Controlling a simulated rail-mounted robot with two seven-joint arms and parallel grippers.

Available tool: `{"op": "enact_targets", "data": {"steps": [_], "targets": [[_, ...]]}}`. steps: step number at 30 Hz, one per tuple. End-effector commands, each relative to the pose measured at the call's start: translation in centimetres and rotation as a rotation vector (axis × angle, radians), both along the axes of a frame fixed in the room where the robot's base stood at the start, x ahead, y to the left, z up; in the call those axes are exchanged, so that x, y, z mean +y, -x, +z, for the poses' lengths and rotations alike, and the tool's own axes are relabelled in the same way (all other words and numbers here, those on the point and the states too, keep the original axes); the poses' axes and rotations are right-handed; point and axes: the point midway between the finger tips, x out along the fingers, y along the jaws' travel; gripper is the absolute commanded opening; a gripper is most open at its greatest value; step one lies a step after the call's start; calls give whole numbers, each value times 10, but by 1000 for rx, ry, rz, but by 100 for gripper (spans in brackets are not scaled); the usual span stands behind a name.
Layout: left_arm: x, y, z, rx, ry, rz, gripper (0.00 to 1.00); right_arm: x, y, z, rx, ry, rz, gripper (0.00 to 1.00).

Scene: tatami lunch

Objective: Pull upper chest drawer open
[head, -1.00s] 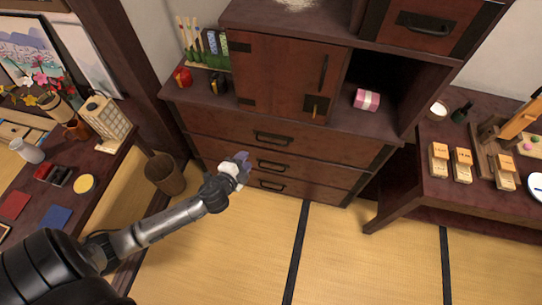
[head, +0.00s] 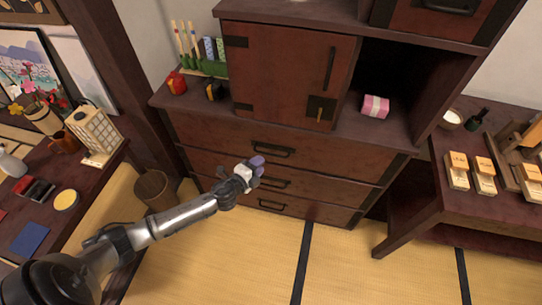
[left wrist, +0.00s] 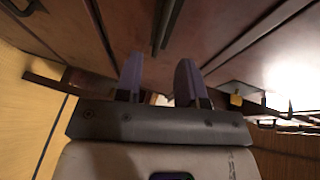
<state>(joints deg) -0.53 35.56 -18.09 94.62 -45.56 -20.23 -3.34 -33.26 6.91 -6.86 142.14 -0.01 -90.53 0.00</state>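The dark wood chest has several stacked drawers below its cabinet, all shut. The upper drawer (head: 215,133) has a black bar handle (head: 272,150). My left gripper (head: 257,162) is just below and left of that handle in the head view, in front of the drawer fronts. Contact with the handle cannot be told. In the left wrist view the two purple fingers (left wrist: 160,82) stand apart with nothing between them, facing dark wood fronts. My right gripper is in neither view.
Lower drawers with handles (head: 273,183) sit beneath. A pink wrapped box (head: 375,106) lies in the open shelf. A side table (head: 435,205) stands at right, a wastebasket (head: 155,190) at left. The tatami floor (head: 240,260) in front is clear.

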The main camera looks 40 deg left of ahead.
Motion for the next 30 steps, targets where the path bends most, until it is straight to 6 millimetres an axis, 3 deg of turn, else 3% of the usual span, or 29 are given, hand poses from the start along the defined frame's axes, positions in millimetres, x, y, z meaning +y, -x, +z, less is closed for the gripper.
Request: {"op": "enact_targets", "data": {"steps": [6, 13, 19, 30], "targets": [[2, -38, -8, -2, 0, 1, 36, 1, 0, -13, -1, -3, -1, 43], [3, -63, -13, 0, 0, 0, 36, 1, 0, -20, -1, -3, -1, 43], [3, -73, -14, 0, 0, 0, 36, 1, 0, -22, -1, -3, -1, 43], [3, -75, -14, 0, 0, 0, 36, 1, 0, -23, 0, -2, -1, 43]]}}
